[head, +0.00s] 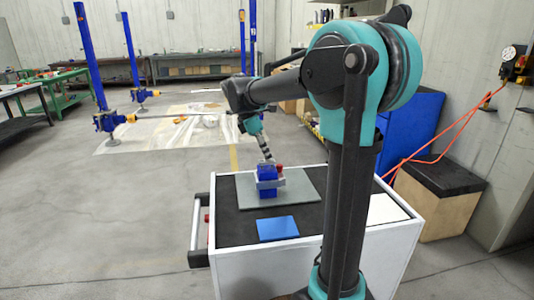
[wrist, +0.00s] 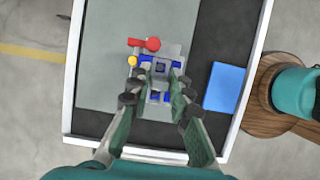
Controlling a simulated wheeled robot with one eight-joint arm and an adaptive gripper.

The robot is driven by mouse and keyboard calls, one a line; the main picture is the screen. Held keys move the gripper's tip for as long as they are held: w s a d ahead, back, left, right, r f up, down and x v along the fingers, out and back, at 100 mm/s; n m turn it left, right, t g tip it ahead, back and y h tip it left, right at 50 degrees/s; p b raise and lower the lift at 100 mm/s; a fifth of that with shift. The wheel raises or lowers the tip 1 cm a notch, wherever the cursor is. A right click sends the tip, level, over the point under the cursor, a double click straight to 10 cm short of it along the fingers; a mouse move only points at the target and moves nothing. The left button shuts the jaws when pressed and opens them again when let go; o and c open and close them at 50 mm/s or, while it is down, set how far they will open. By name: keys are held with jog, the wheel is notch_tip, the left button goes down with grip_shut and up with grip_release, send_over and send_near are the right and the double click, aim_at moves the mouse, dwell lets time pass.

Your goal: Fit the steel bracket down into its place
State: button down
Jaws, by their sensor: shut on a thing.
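The steel bracket (wrist: 161,82) is a small grey piece between my fingers in the wrist view. My gripper (wrist: 162,68) is shut on it, one finger on either side. A blue jack body (head: 267,172) stands on a grey plate (head: 305,187) in the head view. The grey bracket (head: 270,184) shows against its front, low down. My gripper (head: 268,158) reaches down to it from above. Blue parts also show around the bracket in the wrist view. The fingers hide its sides, and I cannot tell whether it is fully seated.
A red knob (wrist: 150,43) and a yellow knob (wrist: 132,61) sit close beside the fingers. A blue pad (head: 278,228) lies on the black top of the white cabinet (head: 290,268), in front of the plate. The plate is clear around the jack body.

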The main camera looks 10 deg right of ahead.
jog(key=shift+f, duration=1.05)
jog(key=c, duration=1.3)
grip_release()
jog(key=v, duration=1.2)
